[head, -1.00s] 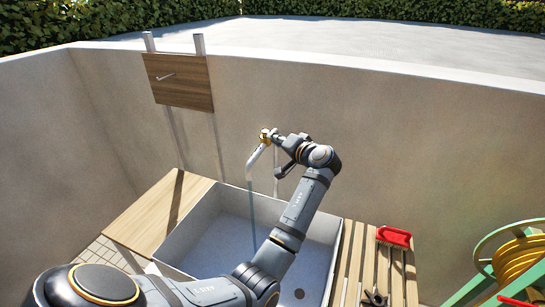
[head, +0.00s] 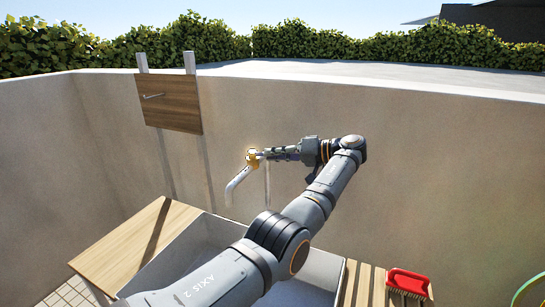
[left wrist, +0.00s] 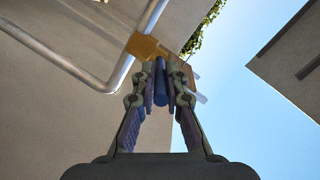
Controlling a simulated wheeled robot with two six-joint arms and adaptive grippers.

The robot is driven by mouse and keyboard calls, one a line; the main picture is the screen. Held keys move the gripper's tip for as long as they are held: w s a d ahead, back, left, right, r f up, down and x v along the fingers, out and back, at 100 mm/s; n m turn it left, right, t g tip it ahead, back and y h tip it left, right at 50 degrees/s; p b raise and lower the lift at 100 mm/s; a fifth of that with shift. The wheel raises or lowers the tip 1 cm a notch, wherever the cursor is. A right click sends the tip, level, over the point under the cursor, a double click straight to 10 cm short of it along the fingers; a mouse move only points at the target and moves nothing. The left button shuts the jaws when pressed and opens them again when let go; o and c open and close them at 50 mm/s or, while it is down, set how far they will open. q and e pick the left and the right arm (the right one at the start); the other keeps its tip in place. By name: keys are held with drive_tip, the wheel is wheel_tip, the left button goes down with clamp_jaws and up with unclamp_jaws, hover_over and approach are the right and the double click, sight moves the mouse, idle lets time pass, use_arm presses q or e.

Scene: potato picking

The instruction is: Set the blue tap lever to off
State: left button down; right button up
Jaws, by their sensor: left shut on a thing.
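The tap has a brass body (head: 253,159) and a pale bent spout (head: 236,184) on the back wall. No water shows below the spout. The blue lever (left wrist: 160,88) shows in the left wrist view between my fingers, running up to the brass body (left wrist: 145,46). My left gripper (head: 266,155) reaches the tap from the right, and it also shows in the left wrist view (left wrist: 161,76). It is shut on the blue lever. In the head view the fingers mostly hide the lever. My right gripper is not in view.
A grey sink (head: 206,236) lies below the tap, partly hidden by my left arm. A wooden board (head: 169,102) hangs on the wall at left. A red brush (head: 407,281) lies on the slatted shelf (head: 362,287) at right. A wooden counter (head: 130,248) is at left.

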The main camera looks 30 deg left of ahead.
use_arm(q)
drive_tip(key=shift+f, duration=0.15)
idle(0.3)
drive_tip(key=c, duration=1.8)
unclamp_jaws()
drive_tip(key=shift+a, duration=0.1)
drive_tip(key=o, duration=0.4)
drive_tip(key=shift+a, duration=0.35)
drive_tip(key=shift+d, duration=0.2)
drive_tip(key=shift+d+r, duration=0.1)
drive_tip(key=shift+r, duration=0.35)
wheel_tip(320, 180, up, 9)
drive_tip(key=shift+s+f, duration=0.1)
drive_tip(key=shift+a, duration=0.2)
